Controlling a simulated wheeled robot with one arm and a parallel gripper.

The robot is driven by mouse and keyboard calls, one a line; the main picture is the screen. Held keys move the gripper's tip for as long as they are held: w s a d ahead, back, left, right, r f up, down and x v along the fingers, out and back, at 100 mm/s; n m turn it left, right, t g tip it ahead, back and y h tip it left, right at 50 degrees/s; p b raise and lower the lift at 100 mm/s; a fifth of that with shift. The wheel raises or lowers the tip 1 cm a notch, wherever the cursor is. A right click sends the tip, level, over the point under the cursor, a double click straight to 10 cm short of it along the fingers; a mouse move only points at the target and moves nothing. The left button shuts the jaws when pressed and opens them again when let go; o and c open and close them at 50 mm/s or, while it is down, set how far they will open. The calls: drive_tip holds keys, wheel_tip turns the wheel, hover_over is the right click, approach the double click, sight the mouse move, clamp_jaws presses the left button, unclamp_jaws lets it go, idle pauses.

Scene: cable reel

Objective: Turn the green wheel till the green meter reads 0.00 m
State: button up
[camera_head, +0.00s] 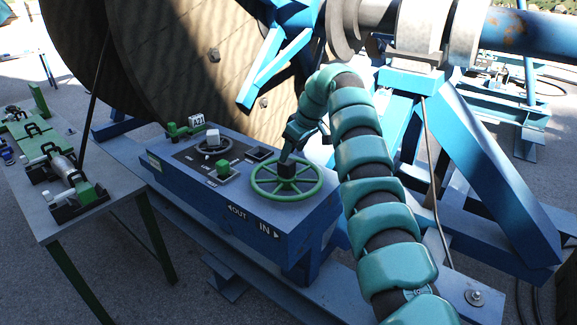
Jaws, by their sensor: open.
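The green wheel (287,198) lies flat on the right end of the blue control box's top, with spokes and an open rim. My gripper (287,170) is a dark shape over the wheel's middle, reached by my teal arm from the right. It is open. Its fingers are too small and dark to tell whether they touch the wheel. A small white counter (196,119) stands at the back left of the box beside a green part (178,131). It may be the green meter; its digits are too small to read.
The blue box (215,205) has a dark panel with another handwheel (214,145) and a green knob (223,168). Its front reads OUT and IN. A large wooden reel (170,60) rises behind. A table (45,220) with green cable gear stands left. Blue stand legs (490,185) are at right.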

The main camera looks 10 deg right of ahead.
drive_tip(key=p+v, duration=0.1)
drive_tip(key=v, duration=0.9)
drive_tip(key=shift+r+p, duration=0.3)
drive_tip(key=shift+r, duration=0.05)
